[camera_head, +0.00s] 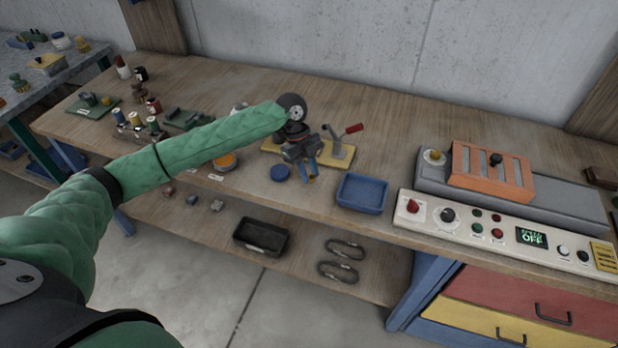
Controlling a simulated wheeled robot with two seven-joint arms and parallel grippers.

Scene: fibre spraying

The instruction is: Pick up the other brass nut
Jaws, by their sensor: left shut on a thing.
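My left arm reaches in from the left across the wooden bench. No other brass nut can be made out clearly. My right gripper is not in view.
A toggle clamp with a red handle (353,128) stands on a yellow board just behind the gripper. A control panel (500,232) and a grey machine (555,200) fill the right. A black tray (262,236) sits on the lower shelf.

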